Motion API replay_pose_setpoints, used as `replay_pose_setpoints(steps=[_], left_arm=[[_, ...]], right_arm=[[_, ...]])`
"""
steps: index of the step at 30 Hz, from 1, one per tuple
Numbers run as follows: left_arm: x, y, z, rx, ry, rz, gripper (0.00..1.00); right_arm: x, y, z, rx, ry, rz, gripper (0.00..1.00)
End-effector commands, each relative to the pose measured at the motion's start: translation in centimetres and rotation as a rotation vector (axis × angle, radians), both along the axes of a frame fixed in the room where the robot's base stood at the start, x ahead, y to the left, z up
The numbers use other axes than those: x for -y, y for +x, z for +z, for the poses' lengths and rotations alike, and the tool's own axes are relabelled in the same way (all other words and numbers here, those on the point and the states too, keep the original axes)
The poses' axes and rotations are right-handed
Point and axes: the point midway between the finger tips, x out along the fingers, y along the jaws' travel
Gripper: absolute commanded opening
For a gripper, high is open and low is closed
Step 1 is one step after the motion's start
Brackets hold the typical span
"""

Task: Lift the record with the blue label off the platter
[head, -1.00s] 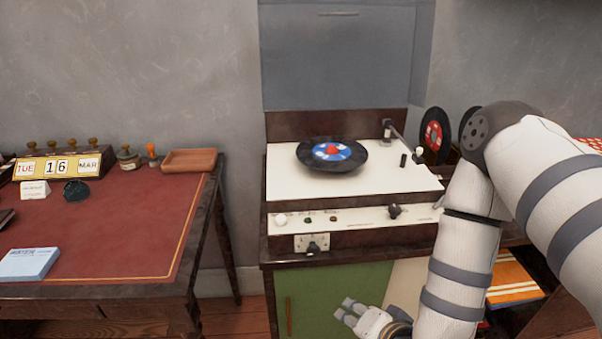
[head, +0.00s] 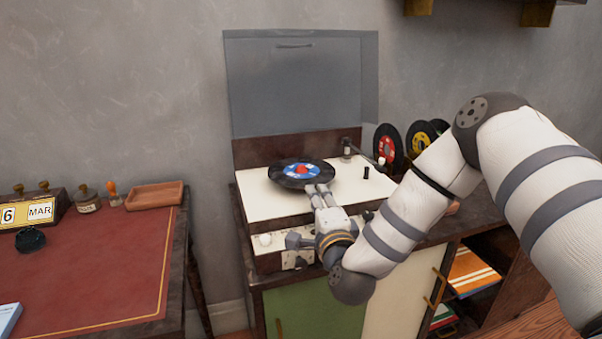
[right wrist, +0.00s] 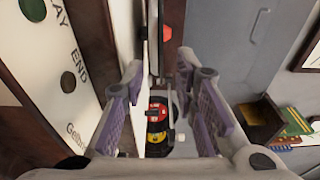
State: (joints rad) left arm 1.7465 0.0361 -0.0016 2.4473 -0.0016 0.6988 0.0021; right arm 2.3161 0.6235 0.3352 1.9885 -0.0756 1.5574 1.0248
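The record with the blue label (head: 284,177) lies on the turntable's platter in the head view, its blue and white label around a red centre piece. The platter is hidden beneath it. My right gripper (head: 318,188) is at the record's front right edge. In the right wrist view, my right gripper's fingers (right wrist: 160,72) are apart. The record (right wrist: 154,45) appears nearly edge-on between them, with the red centre piece (right wrist: 167,33) beside it. I cannot tell whether either finger touches the record. My left gripper is not in view.
The cream record player (head: 258,203) has a raised grey lid (head: 295,88) and a tonearm (head: 362,152) at right. Upright records (head: 388,142) stand behind my right arm. A red-topped desk (head: 110,265) with a wooden tray (head: 154,195) is at left.

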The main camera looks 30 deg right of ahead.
Motion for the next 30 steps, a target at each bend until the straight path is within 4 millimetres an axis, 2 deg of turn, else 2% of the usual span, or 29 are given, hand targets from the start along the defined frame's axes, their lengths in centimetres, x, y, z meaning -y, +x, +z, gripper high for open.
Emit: replay_pose_setpoints(steps=[6, 9, 16, 19, 20, 30], left_arm=[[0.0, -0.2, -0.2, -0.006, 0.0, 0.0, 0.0], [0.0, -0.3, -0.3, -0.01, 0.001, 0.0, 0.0], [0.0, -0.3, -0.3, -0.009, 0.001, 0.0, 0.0], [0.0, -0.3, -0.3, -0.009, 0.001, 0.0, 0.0], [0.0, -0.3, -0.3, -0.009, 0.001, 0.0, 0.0], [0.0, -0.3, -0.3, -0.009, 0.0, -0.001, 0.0]], right_arm=[[1.9, 3.6, 0.1, 0.002, -0.004, 0.0, 0.27], [2.3, 4.5, 0.1, -0.001, -0.002, 0.001, 0.27], [2.3, 4.7, 0.2, 0.0, -0.001, 0.001, 0.24], [2.3, 4.7, 0.2, -0.001, -0.002, 0.001, 0.02], [2.3, 4.7, 0.2, 0.0, -0.001, 0.001, 0.0], [2.3, 4.6, 0.2, 0.0, -0.002, 0.001, 0.0]])
